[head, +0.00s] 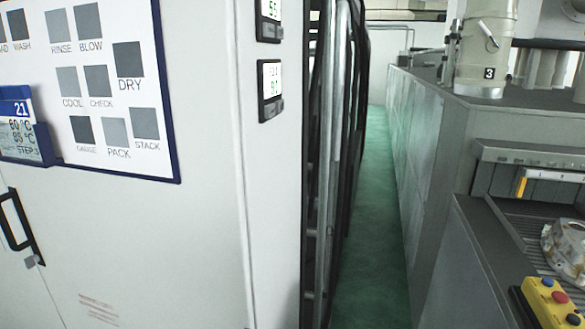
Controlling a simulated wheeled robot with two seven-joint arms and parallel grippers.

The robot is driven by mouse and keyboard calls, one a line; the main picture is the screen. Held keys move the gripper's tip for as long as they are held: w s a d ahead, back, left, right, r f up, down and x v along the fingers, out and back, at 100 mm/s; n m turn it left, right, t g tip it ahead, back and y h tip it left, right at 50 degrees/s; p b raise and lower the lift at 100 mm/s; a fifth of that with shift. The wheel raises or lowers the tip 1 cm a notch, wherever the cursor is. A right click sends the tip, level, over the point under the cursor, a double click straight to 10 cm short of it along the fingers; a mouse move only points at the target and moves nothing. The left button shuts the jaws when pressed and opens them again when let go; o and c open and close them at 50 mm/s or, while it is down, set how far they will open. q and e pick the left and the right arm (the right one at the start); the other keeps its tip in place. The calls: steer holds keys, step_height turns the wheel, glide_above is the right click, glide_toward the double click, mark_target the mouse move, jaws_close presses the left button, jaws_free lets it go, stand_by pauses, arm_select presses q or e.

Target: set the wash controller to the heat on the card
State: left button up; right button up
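A card (21,118) sits in a holder at the left edge, on the front of a white cabinet. It reads 21, 60 °C, 85 °C and STEP 3; its left part is cut off by the picture edge. Two small dark-framed controllers with lit displays are on the cabinet near its right edge. The upper controller (268,19) is cut off at the top. I cannot tell which one is the wash controller. Neither of my grippers is in view.
A board (88,157) with grey squares labelled WASH, RINSE, DRY and others hangs on the cabinet (212,230). A narrow green-floored aisle (372,230) runs beside it. At right are a grey counter (530,100), a metal canister marked 3 (485,50), a casting (567,245) and a yellow button box (552,303).

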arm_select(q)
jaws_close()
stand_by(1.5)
